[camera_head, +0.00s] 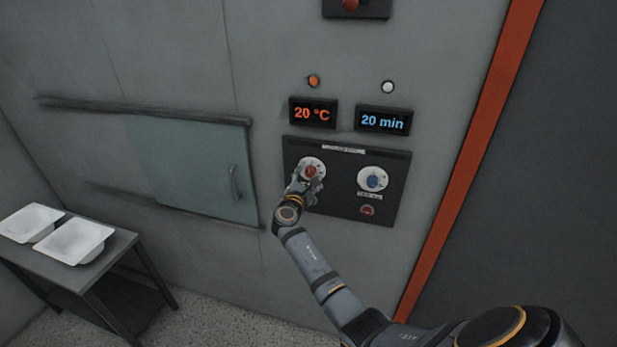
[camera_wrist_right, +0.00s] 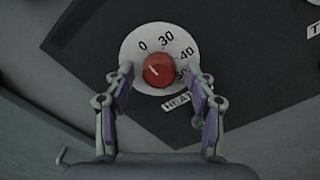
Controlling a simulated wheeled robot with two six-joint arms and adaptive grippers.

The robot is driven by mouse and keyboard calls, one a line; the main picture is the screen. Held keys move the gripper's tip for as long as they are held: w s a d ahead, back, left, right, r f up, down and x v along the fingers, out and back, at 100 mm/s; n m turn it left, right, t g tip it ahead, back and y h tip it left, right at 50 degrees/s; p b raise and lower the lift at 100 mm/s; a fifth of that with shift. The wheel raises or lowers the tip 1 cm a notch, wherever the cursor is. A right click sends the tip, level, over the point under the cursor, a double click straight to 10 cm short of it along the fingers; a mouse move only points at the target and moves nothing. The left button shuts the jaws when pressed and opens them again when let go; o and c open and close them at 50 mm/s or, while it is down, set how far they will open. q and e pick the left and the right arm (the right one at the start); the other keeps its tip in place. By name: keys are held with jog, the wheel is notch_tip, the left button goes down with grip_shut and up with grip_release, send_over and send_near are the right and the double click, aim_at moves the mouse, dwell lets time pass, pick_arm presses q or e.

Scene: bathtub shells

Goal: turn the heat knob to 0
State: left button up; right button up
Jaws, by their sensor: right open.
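The red heat knob (camera_head: 311,170) sits on a white round dial on the dark control panel (camera_head: 335,203). In the wrist view the knob (camera_wrist_right: 159,69) has a white mark pointing to the upper left, left of the printed 0. The numbers 0, 30, 40 and a partly hidden one surround it. The orange display (camera_head: 313,113) reads 20 °C. My right gripper (camera_head: 304,183) is at the heat dial; in the wrist view its open fingers (camera_wrist_right: 157,80) stand on either side of the knob, with visible gaps. My left gripper is not in view.
A blue knob (camera_head: 373,180) is right of the heat knob, with a small red button (camera_head: 367,210) below. The blue display (camera_head: 383,121) reads 20 min. A sliding glass door (camera_head: 203,168) and a table with two white trays (camera_head: 75,241) are at left.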

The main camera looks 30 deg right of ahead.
jog(key=v, duration=1.2)
